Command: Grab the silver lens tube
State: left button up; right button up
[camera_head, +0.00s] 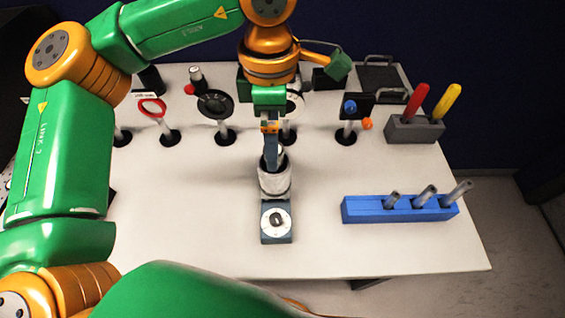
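Several silver tubes stand tilted in a blue block (382,214) at the right of the table: a left one (392,200), a middle one (425,195) and a right one (458,191). I cannot tell which is the lens tube. My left gripper (271,162) points down at the table's middle, its tips at the mouth of a pale cylindrical cup (274,183) on a device with a round white dial (276,222). A small light piece shows beside the fingertips. Whether the fingers are open or hold it is unclear. My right gripper is out of view.
A grey block (412,130) with red and yellow handled tools stands at the back right. Several post-mounted parts, including a red ring (152,108) and a black disc (216,104), line the back. The white table (180,215) is clear left and front right of the device.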

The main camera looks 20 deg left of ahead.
pick_arm(q)
notch_tip(320, 180, down, 4)
jog(key=shift+r+b, duration=0.15)
jog(key=shift+b, duration=1)
jog(key=shift+s+f+p, duration=0.1)
jog(key=shift+f+p, duration=0.1)
jog(key=shift+p, duration=0.1)
jog(key=f+p, duration=0.1)
jog(key=f, duration=0.1)
jog(key=f+p, duration=0.2)
jog(key=f, duration=0.1)
jog(key=shift+s+f, duration=0.2)
jog(key=shift+f, duration=0.05)
jog(key=shift+d+f, duration=0.1)
jog(key=shift+f, duration=0.35)
jog(key=c, duration=1.5)
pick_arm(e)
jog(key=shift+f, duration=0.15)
pick_arm(q)
jog(key=shift+w, duration=0.1)
